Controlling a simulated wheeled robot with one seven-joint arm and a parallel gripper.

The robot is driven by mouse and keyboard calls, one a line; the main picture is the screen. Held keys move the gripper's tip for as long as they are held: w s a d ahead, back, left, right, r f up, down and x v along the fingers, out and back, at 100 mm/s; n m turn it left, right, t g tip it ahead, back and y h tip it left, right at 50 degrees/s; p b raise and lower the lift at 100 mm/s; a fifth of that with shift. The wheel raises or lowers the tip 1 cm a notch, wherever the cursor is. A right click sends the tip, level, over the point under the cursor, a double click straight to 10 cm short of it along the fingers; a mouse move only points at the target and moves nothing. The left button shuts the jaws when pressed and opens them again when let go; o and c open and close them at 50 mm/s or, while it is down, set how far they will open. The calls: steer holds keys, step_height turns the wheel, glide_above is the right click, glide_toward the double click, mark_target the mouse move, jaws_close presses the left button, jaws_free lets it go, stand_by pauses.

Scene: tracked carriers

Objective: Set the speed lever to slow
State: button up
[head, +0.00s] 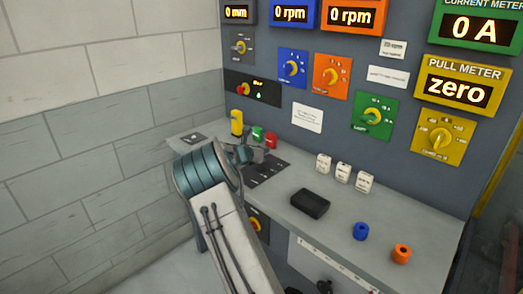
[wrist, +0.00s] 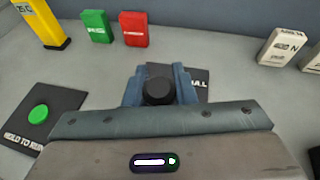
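A round black knob (wrist: 158,90), which looks like the top of the speed lever, stands between the two blue-grey fingers of my gripper (wrist: 160,78) in the wrist view. The fingers flank it closely on both sides; I cannot tell whether they press on it. A dark plate (wrist: 202,82) lies behind, with only part of its lettering showing. In the head view my gripper (head: 245,155) is low over the desk at the far end of the dark marked plate (head: 267,168). My arm and gripper hide the lever there, and the slow mark is not readable.
A yellow block (head: 237,122), a green block (head: 257,134) and a red block (head: 271,140) stand behind my gripper. A hold-to-run plate (wrist: 40,115) with a green button is at left. White blocks (head: 343,172), a black box (head: 310,204), and blue (head: 361,231) and orange (head: 401,253) pieces stand right.

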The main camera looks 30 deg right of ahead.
steer(key=o, duration=0.4)
steer(key=shift+a, duration=0.1)
steer(key=b+v, duration=0.1)
steer(key=v, duration=1.2)
steer(key=shift+s+a+r, duration=0.2)
steer(key=shift+a, duration=0.05)
steer(key=s+a+r+m+g+y+p, duration=0.2)
steer(key=s+m+g+y, duration=0.25)
steer(key=s+m, duration=1)
steer(key=s+a+m+y, duration=0.2)
steer(key=s+a+m, duration=0.1)
steer(key=s, duration=0.5)
steer(key=s+a+m+y+p, duration=0.1)
steer(key=s+a+m+y, duration=0.2)
steer(key=s+a, duration=0.3)
steer(key=s+a+r+m+y+p, duration=0.1)
steer(key=s+a+m, duration=0.3)
steer(key=s, duration=0.6)
steer(key=shift+s+a+r+m+y, duration=0.15)
steer(key=shift+a+m+y, duration=0.2)
steer(key=shift+a+y, duration=0.4)
